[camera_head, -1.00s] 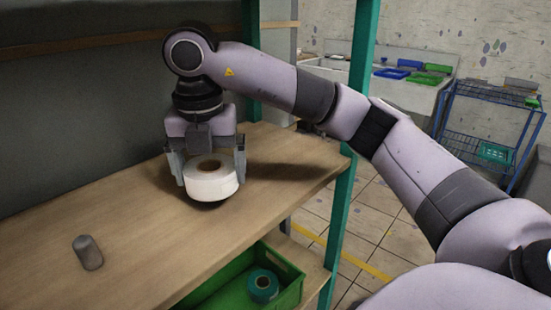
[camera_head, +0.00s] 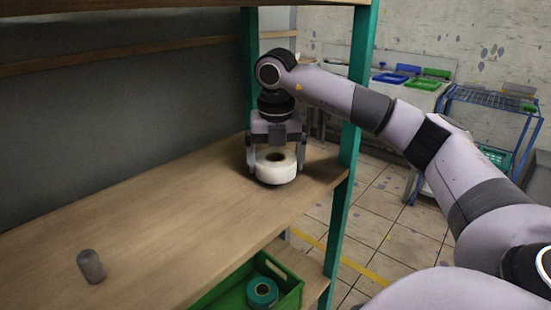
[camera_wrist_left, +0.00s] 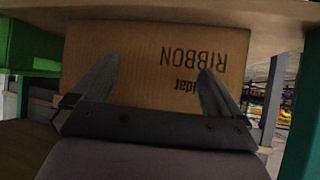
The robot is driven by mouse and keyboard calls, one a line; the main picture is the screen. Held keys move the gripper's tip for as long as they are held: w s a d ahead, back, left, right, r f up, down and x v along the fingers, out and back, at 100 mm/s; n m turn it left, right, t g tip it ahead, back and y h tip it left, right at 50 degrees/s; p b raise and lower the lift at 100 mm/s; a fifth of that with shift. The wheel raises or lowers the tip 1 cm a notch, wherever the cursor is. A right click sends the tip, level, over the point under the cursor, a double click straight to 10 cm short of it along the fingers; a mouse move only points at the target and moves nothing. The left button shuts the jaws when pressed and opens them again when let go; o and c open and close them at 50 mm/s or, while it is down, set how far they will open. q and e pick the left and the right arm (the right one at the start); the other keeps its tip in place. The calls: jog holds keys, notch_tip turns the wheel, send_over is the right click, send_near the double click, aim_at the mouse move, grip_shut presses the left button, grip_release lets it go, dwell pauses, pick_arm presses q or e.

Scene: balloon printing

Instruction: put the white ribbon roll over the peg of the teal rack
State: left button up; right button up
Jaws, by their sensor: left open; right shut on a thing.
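The white ribbon roll (camera_head: 276,167) has a brown core and lies flat between the fingers of my right gripper (camera_head: 276,158), which is shut on it. The roll is over the far right end of the wooden shelf of the teal rack (camera_head: 341,215); I cannot tell whether it touches the board. The short grey peg (camera_head: 90,266) stands bare on the near left part of this shelf, well apart from the roll. My left gripper (camera_wrist_left: 157,88) is open in the left wrist view, its two fingers in front of a cardboard box.
A green crate (camera_head: 296,291) with a teal roll (camera_head: 262,293) sits on the lower shelf. The shelf between peg and roll is clear. A blue wire cart (camera_head: 483,98) stands behind.

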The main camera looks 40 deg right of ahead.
jog(key=shift+f, duration=0.3)
jog(key=shift+f, duration=0.15)
jog(key=o, duration=0.7)
jog(key=shift+o, duration=0.2)
jog(key=shift+f+b, duration=0.1)
jog(key=shift+b, duration=0.2)
jog(key=shift+r, duration=0.25)
notch_tip(320, 180, up, 7)
jog(key=shift+a, duration=0.2)
